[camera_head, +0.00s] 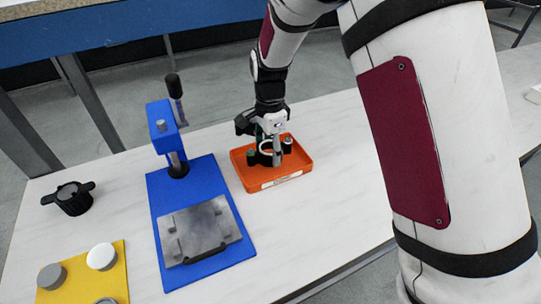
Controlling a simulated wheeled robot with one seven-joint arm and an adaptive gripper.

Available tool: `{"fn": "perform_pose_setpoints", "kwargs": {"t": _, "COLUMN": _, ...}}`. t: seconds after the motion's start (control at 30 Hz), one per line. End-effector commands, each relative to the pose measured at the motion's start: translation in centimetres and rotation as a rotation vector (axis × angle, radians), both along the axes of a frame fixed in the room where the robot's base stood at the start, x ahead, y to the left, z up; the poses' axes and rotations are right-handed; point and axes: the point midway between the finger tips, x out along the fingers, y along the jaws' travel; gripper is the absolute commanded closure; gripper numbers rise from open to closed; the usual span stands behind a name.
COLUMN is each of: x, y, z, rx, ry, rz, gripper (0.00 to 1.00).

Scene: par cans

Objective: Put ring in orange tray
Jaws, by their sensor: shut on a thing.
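A pale ring (266,146) shows between the fingers of my gripper (268,155), which is shut on it. The gripper points down over the orange tray (293,167), a shallow tray with a raised rim and a white label on its front. The ring is over the tray's left and middle part. My fingers hide part of the ring and the tray floor, and I cannot tell whether the ring touches the floor.
A blue press (169,200) with a grey metal plate (204,229) stands left of the tray. A black knobbed part (72,197) lies farther left. A yellow mat (113,262) holds round grey and white pieces at the front left. The table right of the tray is clear.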

Motion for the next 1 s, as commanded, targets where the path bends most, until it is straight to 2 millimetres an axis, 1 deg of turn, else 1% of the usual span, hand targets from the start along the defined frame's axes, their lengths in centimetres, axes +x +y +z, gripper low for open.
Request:
{"fn": "perform_pose_setpoints", "kwargs": {"t": 0.23, "x": 1.5, "y": -0.3, "z": -0.2, "rx": 0.000, "ry": -0.001, "rz": -0.002, "gripper": 0.68}}
{"fn": "perform_pose_setpoints", "kwargs": {"t": 0.4, "x": 1.2, "y": -0.3, "z": -2.7, "rx": 0.000, "ry": 0.003, "rz": -0.001, "gripper": 0.68}}
{"fn": "perform_pose_setpoints", "kwargs": {"t": 0.5, "x": 1.3, "y": -0.2, "z": -3.6, "rx": 0.000, "ry": 0.001, "rz": -0.001, "gripper": 0.68}}
{"fn": "perform_pose_setpoints", "kwargs": {"t": 0.87, "x": 1.2, "y": -0.2, "z": -3.8, "rx": 0.000, "ry": 0.000, "rz": -0.001, "gripper": 0.68}}
{"fn": "perform_pose_setpoints", "kwargs": {"t": 0.9, "x": 1.2, "y": -0.2, "z": -3.9, "rx": 0.000, "ry": 0.001, "rz": -0.001, "gripper": 0.41}}
{"fn": "perform_pose_setpoints", "kwargs": {"t": 0.97, "x": 1.2, "y": -0.2, "z": -3.9, "rx": 0.000, "ry": 0.001, "rz": -0.001, "gripper": 0.27}}
{"fn": "perform_pose_setpoints", "kwargs": {"t": 1.0, "x": 1.2, "y": -0.2, "z": -3.9, "rx": 0.000, "ry": 0.001, "rz": -0.001, "gripper": 0.23}}
